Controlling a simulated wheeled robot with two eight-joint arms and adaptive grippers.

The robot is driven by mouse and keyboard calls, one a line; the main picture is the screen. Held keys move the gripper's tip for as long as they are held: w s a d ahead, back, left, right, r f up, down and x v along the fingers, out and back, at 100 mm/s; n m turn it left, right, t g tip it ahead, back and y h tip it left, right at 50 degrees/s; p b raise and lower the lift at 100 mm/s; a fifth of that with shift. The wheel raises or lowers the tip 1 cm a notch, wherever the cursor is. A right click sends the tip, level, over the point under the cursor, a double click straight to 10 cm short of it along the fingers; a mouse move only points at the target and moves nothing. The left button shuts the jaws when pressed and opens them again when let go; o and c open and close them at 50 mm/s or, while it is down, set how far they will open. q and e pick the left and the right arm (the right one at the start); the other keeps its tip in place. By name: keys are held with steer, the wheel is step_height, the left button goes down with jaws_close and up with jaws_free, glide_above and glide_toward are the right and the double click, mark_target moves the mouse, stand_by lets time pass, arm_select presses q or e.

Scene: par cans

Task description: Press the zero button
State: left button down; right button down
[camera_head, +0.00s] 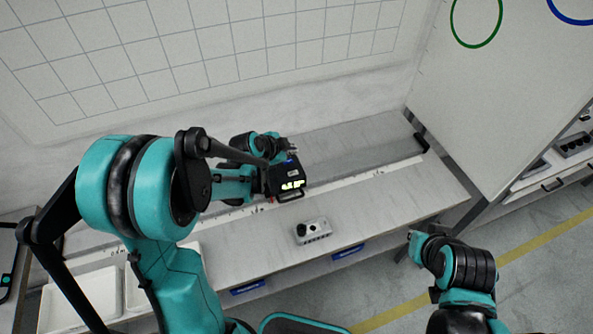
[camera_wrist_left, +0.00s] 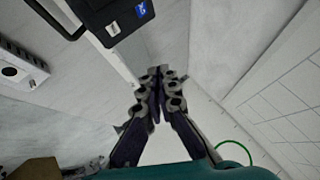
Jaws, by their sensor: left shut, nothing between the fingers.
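A black device (camera_head: 289,178) with a lit yellowish display and a handle stands on the bench. Its dark casing with a blue label also shows at the top of the left wrist view (camera_wrist_left: 122,20). A zero button cannot be made out on it. A small grey box (camera_head: 313,231) with dark round controls sits nearer the bench's front edge; it shows at the left of the wrist view (camera_wrist_left: 22,70). My left gripper (camera_head: 292,149) is just behind the black device, apart from it. In the wrist view its fingers (camera_wrist_left: 156,82) are shut and empty.
The grey bench (camera_head: 400,195) is mostly clear right of the device. White trays (camera_head: 95,295) stand at the lower left. A white board (camera_head: 520,90) with coloured rings stands at the right.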

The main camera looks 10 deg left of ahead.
mark_target(292, 174)
arm_select(q)
step_height(292, 174, down, 9)
steer(key=b, duration=0.7)
steer(key=shift+r, duration=0.1)
stand_by(1.4)
steer(key=shift+f+b, duration=0.45)
steer(key=shift+b, duration=0.05)
steer(key=shift+f+b, duration=0.4)
steer(key=shift+b, duration=0.05)
stand_by(0.6)
steer(key=shift+r, duration=0.1)
steer(key=shift+r+p, duration=0.65)
steer(key=shift+r, duration=0.1)
steer(key=shift+r, duration=0.1)
